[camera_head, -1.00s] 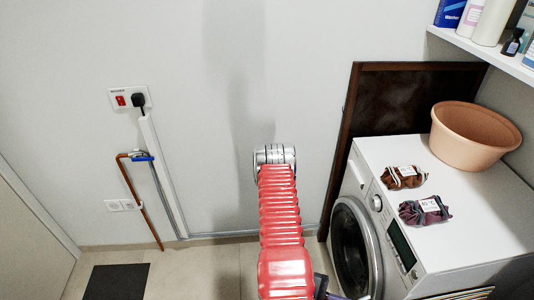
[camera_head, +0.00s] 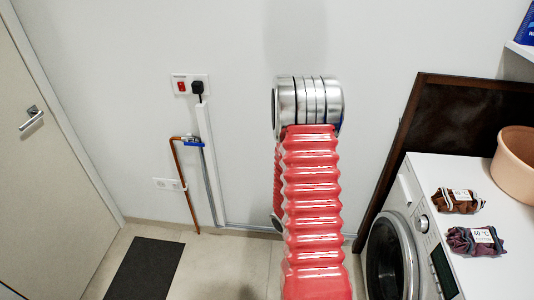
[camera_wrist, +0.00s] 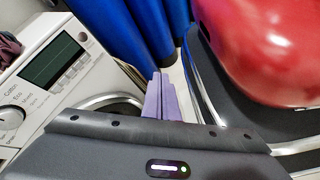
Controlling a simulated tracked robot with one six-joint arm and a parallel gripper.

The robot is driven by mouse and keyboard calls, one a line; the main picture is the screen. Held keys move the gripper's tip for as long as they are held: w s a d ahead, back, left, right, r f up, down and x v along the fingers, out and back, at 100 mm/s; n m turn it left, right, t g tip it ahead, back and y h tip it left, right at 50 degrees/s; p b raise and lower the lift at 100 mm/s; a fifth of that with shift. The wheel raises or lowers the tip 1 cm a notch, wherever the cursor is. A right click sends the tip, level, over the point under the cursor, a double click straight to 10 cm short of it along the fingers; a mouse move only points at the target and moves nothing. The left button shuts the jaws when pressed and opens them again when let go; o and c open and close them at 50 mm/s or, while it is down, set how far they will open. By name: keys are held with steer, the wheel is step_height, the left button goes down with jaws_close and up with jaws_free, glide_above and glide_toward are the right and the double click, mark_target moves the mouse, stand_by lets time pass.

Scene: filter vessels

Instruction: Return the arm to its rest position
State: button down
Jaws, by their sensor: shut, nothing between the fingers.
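My arm shows in the head view as a red ribbed sleeve below a silver joint, raised in the middle of the picture. My gripper is out of sight in the head view. In the wrist view the purple fingers of my gripper (camera_wrist: 160,95) are together and empty. Beyond them is the front of the washing machine (camera_wrist: 52,65), with its control panel and part of its round door. The same washing machine (camera_head: 440,185) stands at the lower right in the head view.
Two fabric bundles, one brown (camera_head: 458,201) and one purple (camera_head: 475,240), and a terracotta basin (camera_head: 515,165) are on the machine. A dark framed board (camera_head: 460,115) leans behind it. A door (camera_head: 45,170), a dark mat (camera_head: 145,268) and a pipe valve (camera_head: 192,142) are left.

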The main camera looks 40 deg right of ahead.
steer(key=w+a+r+n+t, duration=0.1)
steer(key=w+a+r+t, duration=0.5)
steer(key=w, duration=0.3)
steer(key=w+a+r+n+t, duration=0.2)
steer(key=w+a+r+t, duration=0.25)
steer(key=w+r, duration=0.45)
steer(key=w+a+r+n+t, duration=0.2)
steer(key=a+r+t, duration=0.5)
steer(key=a+r, duration=0.5)
step_height(320, 180, up, 4)
steer(key=shift+f+y, duration=0.1)
steer(key=shift+y, duration=0.2)
steer(key=shift+s, duration=0.1)
